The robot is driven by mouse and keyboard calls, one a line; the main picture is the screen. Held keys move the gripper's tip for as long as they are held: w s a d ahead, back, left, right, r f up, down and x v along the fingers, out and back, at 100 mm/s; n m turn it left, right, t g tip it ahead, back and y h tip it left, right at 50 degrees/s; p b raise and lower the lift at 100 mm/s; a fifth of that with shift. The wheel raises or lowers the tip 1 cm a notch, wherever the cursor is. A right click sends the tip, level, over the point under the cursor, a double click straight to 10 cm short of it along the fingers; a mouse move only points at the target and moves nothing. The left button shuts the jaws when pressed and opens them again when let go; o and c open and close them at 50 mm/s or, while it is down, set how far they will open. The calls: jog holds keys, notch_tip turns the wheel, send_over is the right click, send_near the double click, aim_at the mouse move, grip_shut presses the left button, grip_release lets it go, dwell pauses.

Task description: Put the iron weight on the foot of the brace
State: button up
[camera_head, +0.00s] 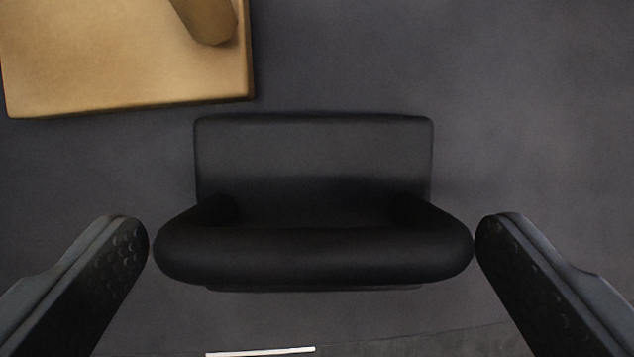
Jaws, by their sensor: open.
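The iron weight (315,155) is a black block with a thick rounded handle bar across its top, lying in the middle of the view on the dark floor. My gripper (313,245) is open, with one finger at each end of the handle bar. The fingertips are very close to the bar's ends; I cannot tell whether they touch it. A tan wooden piece (120,80), perhaps the foot of the brace, is at the upper left, with a rounded post rising from it.
The dark grey surface (530,110) is clear to the right of and beyond the weight. A thin white strip (260,352) lies at the bottom edge. The wooden piece's near right corner is close to the weight's far left corner, with a small gap.

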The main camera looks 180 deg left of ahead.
jog(key=shift+x, duration=1.45)
jog(key=shift+s, duration=0.1)
jog(key=shift+c, duration=0.2)
jog(key=c, duration=1.7)
jog(key=shift+r, duration=5.05)
